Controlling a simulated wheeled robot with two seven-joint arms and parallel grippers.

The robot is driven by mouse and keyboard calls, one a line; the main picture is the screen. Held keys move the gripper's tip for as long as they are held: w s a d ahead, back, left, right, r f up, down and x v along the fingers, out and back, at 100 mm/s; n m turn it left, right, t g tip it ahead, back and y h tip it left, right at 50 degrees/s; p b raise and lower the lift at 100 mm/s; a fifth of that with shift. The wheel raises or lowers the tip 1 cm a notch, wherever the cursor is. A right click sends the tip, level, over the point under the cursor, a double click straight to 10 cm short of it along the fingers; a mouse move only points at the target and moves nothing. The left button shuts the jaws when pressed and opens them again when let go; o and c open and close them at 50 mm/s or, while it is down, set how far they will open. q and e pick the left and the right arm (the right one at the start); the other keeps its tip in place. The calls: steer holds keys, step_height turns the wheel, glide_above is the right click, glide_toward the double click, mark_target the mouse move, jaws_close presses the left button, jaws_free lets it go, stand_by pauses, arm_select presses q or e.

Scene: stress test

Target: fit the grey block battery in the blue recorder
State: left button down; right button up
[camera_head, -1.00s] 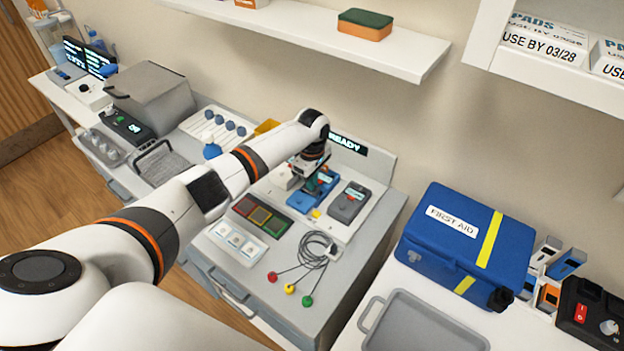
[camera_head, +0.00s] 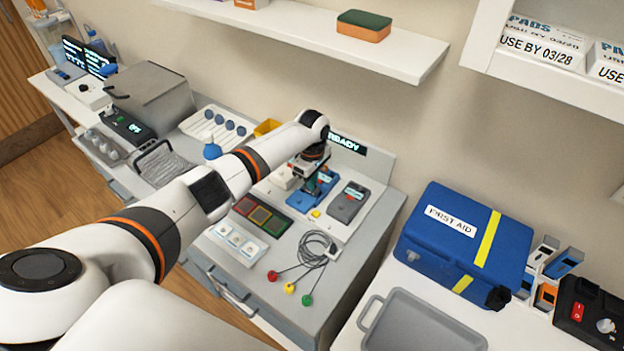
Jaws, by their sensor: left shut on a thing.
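The blue recorder (camera_head: 299,201) lies on the worktop towards the wall, partly covered by my left gripper. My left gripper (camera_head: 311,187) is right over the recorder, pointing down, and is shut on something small. That thing is mostly hidden between the fingers, so I cannot make out the grey block battery or tell whether it touches the recorder's bay. A dark grey device (camera_head: 347,202) lies just right of the recorder. My right gripper is not in view.
A cable with red, yellow and green ends (camera_head: 315,250) lies in front. Coloured tiles (camera_head: 262,216) and a white three-part panel (camera_head: 237,242) are at left. A blue first aid case (camera_head: 465,245) and a grey tray (camera_head: 425,325) stand right. A shelf (camera_head: 330,45) hangs above.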

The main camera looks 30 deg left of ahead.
arm_select(q)
steer(key=shift+f+b, duration=0.35)
steer(key=shift+f, duration=0.9)
stand_by(1.9)
steer(key=c, duration=1.8)
jaws_free()
steer(key=shift+r+p, duration=2)
steer(key=shift+p, duration=0.35)
steer(key=o, duration=0.5)
steer(key=shift+o, duration=0.2)
